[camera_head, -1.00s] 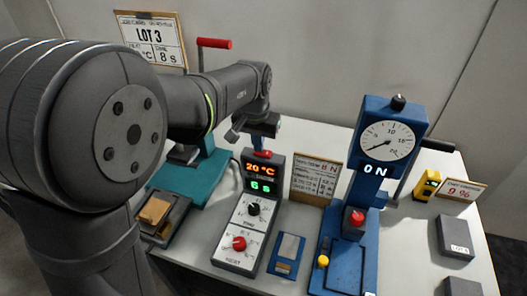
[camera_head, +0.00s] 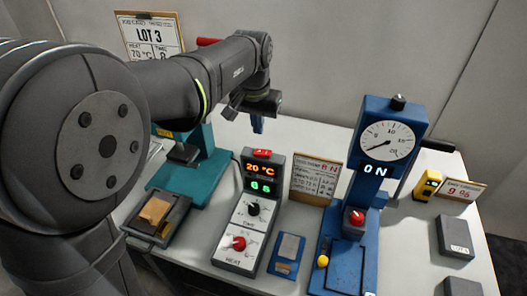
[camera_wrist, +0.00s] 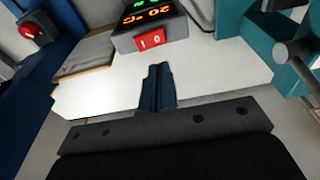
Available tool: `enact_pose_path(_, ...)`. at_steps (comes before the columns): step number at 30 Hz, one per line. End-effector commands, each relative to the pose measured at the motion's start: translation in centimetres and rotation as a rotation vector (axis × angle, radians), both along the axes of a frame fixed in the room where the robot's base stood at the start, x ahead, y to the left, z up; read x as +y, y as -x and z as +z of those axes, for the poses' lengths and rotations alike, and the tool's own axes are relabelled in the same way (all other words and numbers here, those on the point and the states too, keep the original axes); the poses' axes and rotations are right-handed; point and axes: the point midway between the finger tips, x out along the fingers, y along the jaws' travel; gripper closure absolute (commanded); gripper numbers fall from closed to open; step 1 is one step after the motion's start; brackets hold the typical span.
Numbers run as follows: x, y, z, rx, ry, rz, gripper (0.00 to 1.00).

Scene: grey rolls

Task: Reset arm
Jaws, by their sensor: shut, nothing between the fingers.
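My gripper (camera_head: 257,124) hangs in the air above and behind the control box, with its blue fingers pointing down. In the wrist view its blue fingers (camera_wrist: 157,88) are closed together with nothing between them. The control box (camera_head: 246,213) has a lit display reading 20 °C, two knobs and a red rocker switch (camera_head: 262,153) on top. The switch also shows in the wrist view (camera_wrist: 150,40), apart from the fingers. My arm reaches in from the left and covers part of the LOT 3 card (camera_head: 150,35).
A teal press (camera_head: 195,175) stands left, with a dark tray (camera_head: 157,217) in front. A blue gauge stand (camera_head: 368,160) reading 0 N stands right, with a card (camera_head: 315,178) beside it. A yellow meter (camera_head: 427,185) and grey blocks (camera_head: 455,236) lie far right.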

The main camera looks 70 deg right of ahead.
Motion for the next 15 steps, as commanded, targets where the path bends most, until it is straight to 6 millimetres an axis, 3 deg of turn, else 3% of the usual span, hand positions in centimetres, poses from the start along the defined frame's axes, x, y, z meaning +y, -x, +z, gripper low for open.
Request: enact_pose_path(15, 0.04, 0.00, 0.60, 0.000, -0.002, 0.000, 1.00)
